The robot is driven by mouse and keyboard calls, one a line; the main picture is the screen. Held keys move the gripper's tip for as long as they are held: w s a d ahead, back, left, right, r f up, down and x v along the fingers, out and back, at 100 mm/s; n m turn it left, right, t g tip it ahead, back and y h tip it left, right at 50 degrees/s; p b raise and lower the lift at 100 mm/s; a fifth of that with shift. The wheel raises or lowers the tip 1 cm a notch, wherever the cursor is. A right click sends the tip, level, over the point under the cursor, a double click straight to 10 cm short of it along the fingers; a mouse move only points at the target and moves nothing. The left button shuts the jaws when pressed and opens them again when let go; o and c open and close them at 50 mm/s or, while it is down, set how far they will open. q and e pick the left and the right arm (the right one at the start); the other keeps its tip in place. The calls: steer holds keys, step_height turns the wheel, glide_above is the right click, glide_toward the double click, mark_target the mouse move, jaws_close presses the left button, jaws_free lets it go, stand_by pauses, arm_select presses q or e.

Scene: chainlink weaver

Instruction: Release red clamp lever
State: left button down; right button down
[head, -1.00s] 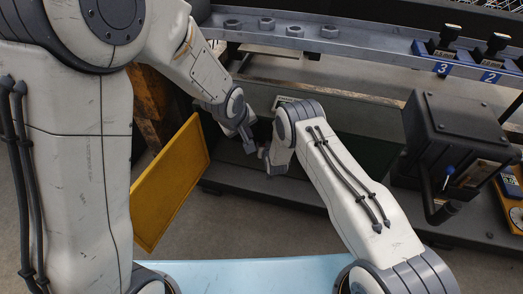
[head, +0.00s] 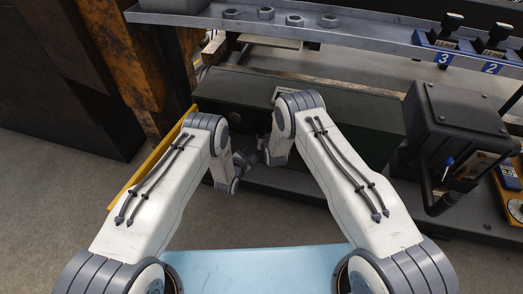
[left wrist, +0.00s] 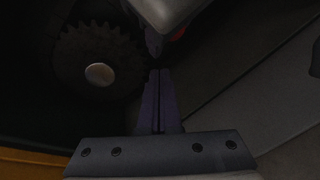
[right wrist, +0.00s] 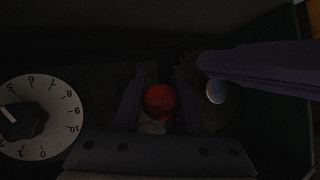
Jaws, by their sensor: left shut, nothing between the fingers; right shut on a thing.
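The red knob of the clamp lever (right wrist: 159,101) sits between the fingers of my right gripper (right wrist: 158,82), which is shut on it. A small red patch of it also shows at the top of the left wrist view (left wrist: 178,34), mostly hidden by my right gripper. My left gripper (left wrist: 160,72) is shut and empty, its fingertips close to my right gripper. Its dark fingers also reach in from the right in the right wrist view, in front of a toothed gear (left wrist: 99,55). In the head view, my wrists hide the lever.
A white numbered dial (right wrist: 40,118) is left of the knob. The dark green box (head: 350,125) surrounds the work spot. A shelf (head: 370,40) with nuts runs above, a black box (head: 455,130) stands right, and a yellow panel (head: 150,165) lies behind my left arm.

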arm_select(q)
steer(key=s+f+n, duration=0.1)
steer(key=s+f+n+t, duration=0.1)
steer(key=s+f+n, duration=0.1)
steer(key=s, duration=0.1)
steer(key=shift+d+f+t+h, duration=0.3)
steer(key=shift+d+f+t, duration=0.05)
steer(key=shift+d+t, duration=0.05)
steer(key=s+f+n+t, duration=0.2)
steer(key=s+n, duration=0.1)
steer(key=s, duration=0.3)
steer(key=shift+h, duration=0.3)
steer(key=x, duration=0.9)
steer(key=shift+a+r, duration=0.1)
steer(key=shift+a, duration=0.1)
steer(key=shift+w+d+r, duration=0.1)
steer(key=shift+w+r, duration=0.15)
steer(key=shift+d+r, duration=0.15)
steer(key=shift+r, duration=0.7)
steer(key=shift+d+r, duration=0.15)
steer(key=shift+r, duration=0.75)
arm_select(e)
steer(key=shift+f, duration=0.1)
arm_select(q)
steer(key=shift+w, duration=0.1)
